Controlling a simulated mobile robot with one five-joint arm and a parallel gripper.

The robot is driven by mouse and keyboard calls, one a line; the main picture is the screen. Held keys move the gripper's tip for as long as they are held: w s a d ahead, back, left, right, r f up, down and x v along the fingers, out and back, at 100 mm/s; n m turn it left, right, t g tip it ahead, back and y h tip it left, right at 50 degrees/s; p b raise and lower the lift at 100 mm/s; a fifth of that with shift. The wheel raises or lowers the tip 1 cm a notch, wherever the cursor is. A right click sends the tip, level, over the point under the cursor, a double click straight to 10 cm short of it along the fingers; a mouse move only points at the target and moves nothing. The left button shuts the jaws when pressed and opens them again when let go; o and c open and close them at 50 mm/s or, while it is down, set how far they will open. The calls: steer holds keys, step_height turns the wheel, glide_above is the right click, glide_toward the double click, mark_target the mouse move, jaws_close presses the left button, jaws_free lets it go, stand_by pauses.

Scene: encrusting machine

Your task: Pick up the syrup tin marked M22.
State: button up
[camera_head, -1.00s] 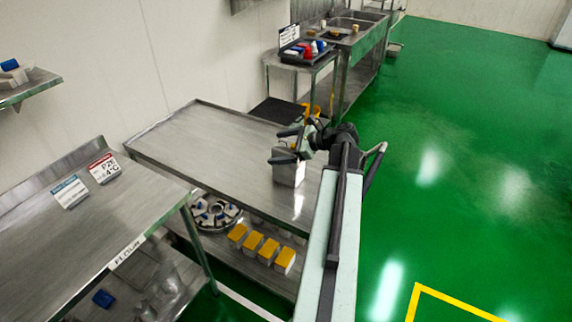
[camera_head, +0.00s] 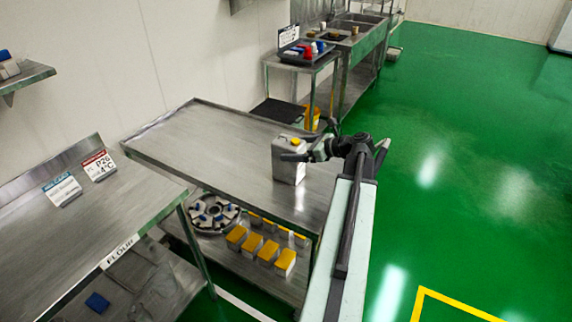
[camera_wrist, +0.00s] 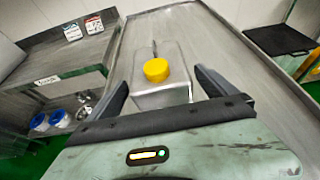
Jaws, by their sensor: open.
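A grey metal syrup tin (camera_head: 287,166) stands upright on the steel table in the head view. In the wrist view the tin (camera_wrist: 170,92) has a round yellow cap (camera_wrist: 157,70) on top. No M22 mark can be read on it. My gripper (camera_head: 294,150) is at the tin's upper part, reaching in from the right. In the wrist view my gripper (camera_wrist: 160,83) is open, with one dark finger on each side of the tin. Gaps show beside it, though contact on the far faces is hidden.
The steel table (camera_head: 200,140) is otherwise clear on top. Several yellow-topped blocks (camera_head: 268,251) and a round rotary part (camera_head: 213,213) sit on its lower shelf. A flour-labelled bench (camera_head: 100,225) stands at left. Green floor is free at right.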

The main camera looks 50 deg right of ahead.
steer(key=x, duration=0.3)
steer(key=shift+b, duration=0.4)
steer(key=shift+r, duration=0.15)
jaws_close()
steer(key=shift+d, duration=0.1)
